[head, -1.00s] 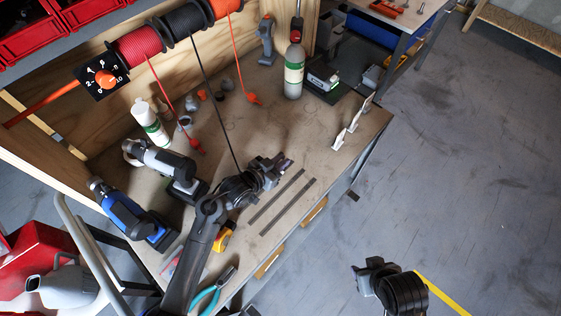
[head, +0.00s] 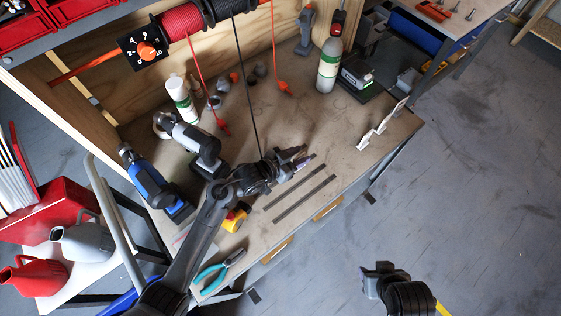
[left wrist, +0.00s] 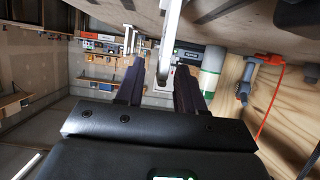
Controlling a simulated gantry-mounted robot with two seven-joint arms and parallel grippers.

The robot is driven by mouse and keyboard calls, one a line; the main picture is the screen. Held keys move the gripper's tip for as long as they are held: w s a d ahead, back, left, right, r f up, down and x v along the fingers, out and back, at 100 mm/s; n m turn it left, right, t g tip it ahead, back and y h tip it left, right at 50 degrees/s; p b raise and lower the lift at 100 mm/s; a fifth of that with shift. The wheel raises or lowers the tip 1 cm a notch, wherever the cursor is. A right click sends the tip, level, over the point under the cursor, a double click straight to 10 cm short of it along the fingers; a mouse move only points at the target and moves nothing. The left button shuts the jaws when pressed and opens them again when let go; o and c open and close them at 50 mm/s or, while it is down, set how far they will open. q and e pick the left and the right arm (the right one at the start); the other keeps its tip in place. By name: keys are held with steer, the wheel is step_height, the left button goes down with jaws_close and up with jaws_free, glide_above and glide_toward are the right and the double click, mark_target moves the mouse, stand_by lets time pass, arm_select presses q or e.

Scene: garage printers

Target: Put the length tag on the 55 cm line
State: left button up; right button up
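Several white upright pieces stand near the bench's right end; the nearest white piece (head: 364,141) may be the length tag, but I cannot read any marking. Two dark strips (head: 305,199) lie along the front of the bench; no 55 cm label is legible. My left gripper (head: 300,154) is over the bench by the strips' far ends, to the left of the white pieces. In the left wrist view its fingers (left wrist: 157,85) are apart, with a white bar (left wrist: 169,40) showing between them; I cannot tell that they touch it. My right gripper (head: 369,280) is over the floor, its fingers unclear.
A green-labelled bottle (head: 329,65) stands at the back right. Cables hang from spools (head: 185,28) behind my left arm. Blue and grey tools (head: 150,185), a yellow tape (head: 234,220) and teal pliers (head: 215,270) lie on the left. Bare bench (head: 310,125) lies behind the strips.

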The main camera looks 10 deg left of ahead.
arm_select(q)
steer(key=p+v, duration=0.1)
steer(key=v, duration=0.8)
steer(key=shift+s+a, duration=0.2)
steer(key=shift+a, duration=0.05)
steer(key=shift+d+r, duration=0.1)
